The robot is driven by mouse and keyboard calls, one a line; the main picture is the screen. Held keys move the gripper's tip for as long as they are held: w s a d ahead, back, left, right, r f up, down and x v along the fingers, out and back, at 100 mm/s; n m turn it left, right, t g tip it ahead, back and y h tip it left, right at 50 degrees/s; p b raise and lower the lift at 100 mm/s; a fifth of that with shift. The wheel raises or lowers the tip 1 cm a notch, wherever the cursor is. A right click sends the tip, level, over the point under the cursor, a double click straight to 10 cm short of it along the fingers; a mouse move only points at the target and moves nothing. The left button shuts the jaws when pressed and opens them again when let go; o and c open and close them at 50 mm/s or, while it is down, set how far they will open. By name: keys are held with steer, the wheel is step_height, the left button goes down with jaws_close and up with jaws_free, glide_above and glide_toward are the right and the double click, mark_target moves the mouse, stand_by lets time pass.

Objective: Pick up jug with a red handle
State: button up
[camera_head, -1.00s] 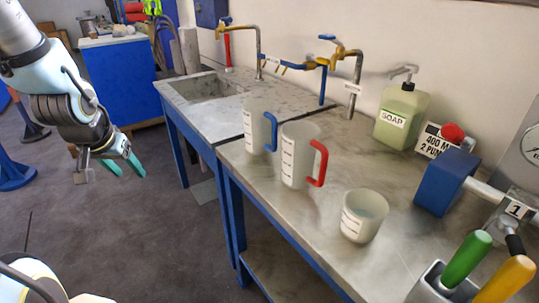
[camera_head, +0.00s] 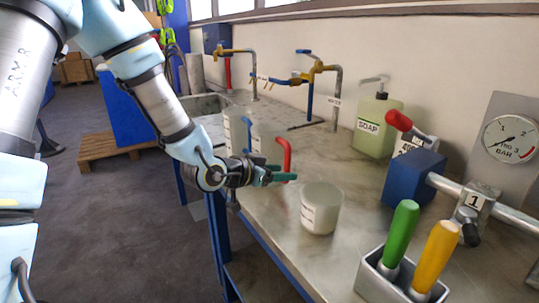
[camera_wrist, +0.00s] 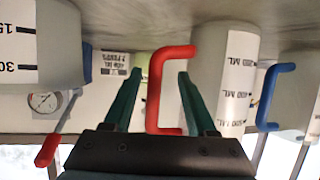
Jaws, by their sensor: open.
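The jug with the red handle (camera_head: 262,140) stands on the grey bench, its lower part hidden behind my gripper (camera_head: 284,177) in the head view. Its red handle (camera_head: 286,152) shows just above my green fingers. In the wrist view, which looks upside down, the pale jug body (camera_wrist: 226,75) is right of centre. Its red handle (camera_wrist: 155,90) lies between the two spread fingers of my gripper (camera_wrist: 159,74). The gripper is open and not closed on the handle. I cannot tell exactly how deep the handle sits between the fingertips.
A jug with a blue handle (camera_head: 234,128) stands close behind. A handleless beaker (camera_head: 320,208) stands in front, right of my gripper. A soap bottle (camera_head: 377,125), a blue valve block (camera_head: 412,178) and a holder with green and yellow handles (camera_head: 372,285) are further right.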

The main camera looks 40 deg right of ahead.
steer(key=x, duration=0.1)
steer(key=p+x, duration=0.1)
steer(key=x, duration=0.3)
steer(key=shift+s+d+p, duration=0.1)
steer(key=shift+s+p, duration=0.2)
steer(key=shift+p, duration=0.05)
jaws_close()
stand_by(0.3)
